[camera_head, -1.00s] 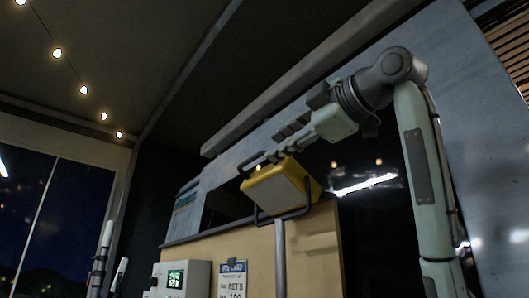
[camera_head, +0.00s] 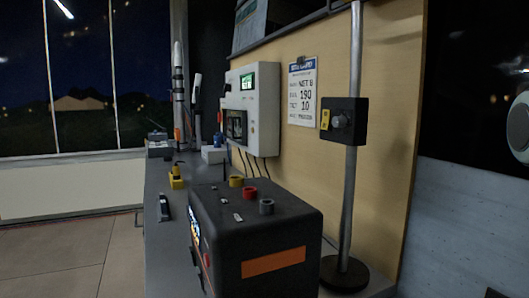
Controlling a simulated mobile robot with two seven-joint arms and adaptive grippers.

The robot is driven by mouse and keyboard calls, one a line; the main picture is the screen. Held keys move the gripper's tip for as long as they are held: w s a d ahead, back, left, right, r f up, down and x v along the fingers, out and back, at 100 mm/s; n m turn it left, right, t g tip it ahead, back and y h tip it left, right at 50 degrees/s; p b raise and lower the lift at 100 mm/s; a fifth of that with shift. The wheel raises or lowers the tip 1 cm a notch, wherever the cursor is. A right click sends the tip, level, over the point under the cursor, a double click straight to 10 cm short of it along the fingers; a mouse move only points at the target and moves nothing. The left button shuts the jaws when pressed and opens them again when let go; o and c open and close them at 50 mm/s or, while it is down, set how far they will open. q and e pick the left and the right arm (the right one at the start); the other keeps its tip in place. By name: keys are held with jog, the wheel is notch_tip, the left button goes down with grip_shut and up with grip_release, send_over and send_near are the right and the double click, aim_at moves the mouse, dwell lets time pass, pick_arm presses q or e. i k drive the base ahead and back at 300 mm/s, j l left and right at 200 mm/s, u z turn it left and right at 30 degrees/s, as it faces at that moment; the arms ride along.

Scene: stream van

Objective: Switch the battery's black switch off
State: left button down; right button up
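A large black battery box (camera_head: 265,238) with an orange label (camera_head: 273,262) stands at the front of the grey counter. On its top are a yellow, a red and a grey round terminal or knob, plus small light-coloured plates. A small dark toggle seems to stand by the plate (camera_head: 238,217), but it is too small to tell its position. A red part shows low on its left side face, seen at a steep angle. Neither of my grippers is in view.
A grey pole (camera_head: 352,190) on a round black base (camera_head: 344,274) stands right of the battery and carries a black box with a knob (camera_head: 343,121). A white wall unit (camera_head: 252,108) with a green screen hangs behind. Small devices, including a yellow one (camera_head: 176,178), sit left on the counter.

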aim_at(192, 256)
jog(key=k, duration=1)
